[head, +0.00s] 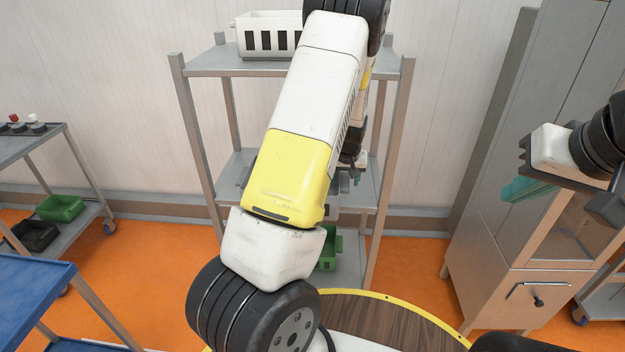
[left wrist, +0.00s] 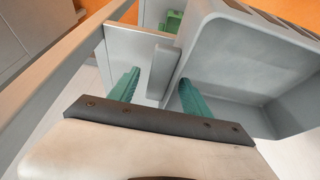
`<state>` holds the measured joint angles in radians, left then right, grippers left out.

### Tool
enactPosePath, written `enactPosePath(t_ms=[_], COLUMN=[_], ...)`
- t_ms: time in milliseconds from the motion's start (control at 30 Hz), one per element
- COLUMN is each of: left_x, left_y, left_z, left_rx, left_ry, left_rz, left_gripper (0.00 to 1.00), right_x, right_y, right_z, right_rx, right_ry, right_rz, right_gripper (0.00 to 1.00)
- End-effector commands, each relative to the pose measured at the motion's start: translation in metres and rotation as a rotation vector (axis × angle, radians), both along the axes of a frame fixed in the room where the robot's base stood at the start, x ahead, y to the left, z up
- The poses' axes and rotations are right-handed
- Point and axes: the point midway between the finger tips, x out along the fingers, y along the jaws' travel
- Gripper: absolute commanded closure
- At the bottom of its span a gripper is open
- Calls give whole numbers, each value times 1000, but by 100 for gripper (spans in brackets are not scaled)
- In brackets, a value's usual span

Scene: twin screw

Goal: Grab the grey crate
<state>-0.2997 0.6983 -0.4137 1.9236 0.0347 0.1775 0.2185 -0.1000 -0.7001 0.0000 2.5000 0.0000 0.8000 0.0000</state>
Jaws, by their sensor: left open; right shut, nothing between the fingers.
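The grey crate (left wrist: 245,65) fills the right of the left wrist view, open side showing. In the head view only a little of the grey crate (head: 334,207) shows on the middle shelf; my left arm hides most of it. My left gripper (left wrist: 157,93) is open, its teal fingers apart. My right gripper (head: 528,189) is shut and empty at the right.
The metal rack (head: 200,66) holds a white slotted crate (head: 268,40) on top and a green crate (head: 327,262) low down. A cabinet (head: 535,297) stands right. A blue table (head: 35,285) and a cart with green (head: 60,208) and black crates stand left.

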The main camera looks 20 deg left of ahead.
Motion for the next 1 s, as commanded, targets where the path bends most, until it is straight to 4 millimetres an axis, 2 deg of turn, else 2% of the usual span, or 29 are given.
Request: enactPosePath(t_ms=[233, 500, 1000], left_x=[0, 0, 0], left_y=[0, 0, 0], left_z=[0, 0, 0], left_rx=[0, 0, 0], left_ry=[0, 0, -1], left_rz=[0, 0, 0], left_gripper=[46, 99, 100], right_x=[0, 0, 0], right_y=[0, 0, 0], right_z=[0, 0, 0], right_rx=[0, 0, 0], right_ry=[0, 0, 0], right_rz=[0, 0, 0], right_gripper=[100, 100, 100])
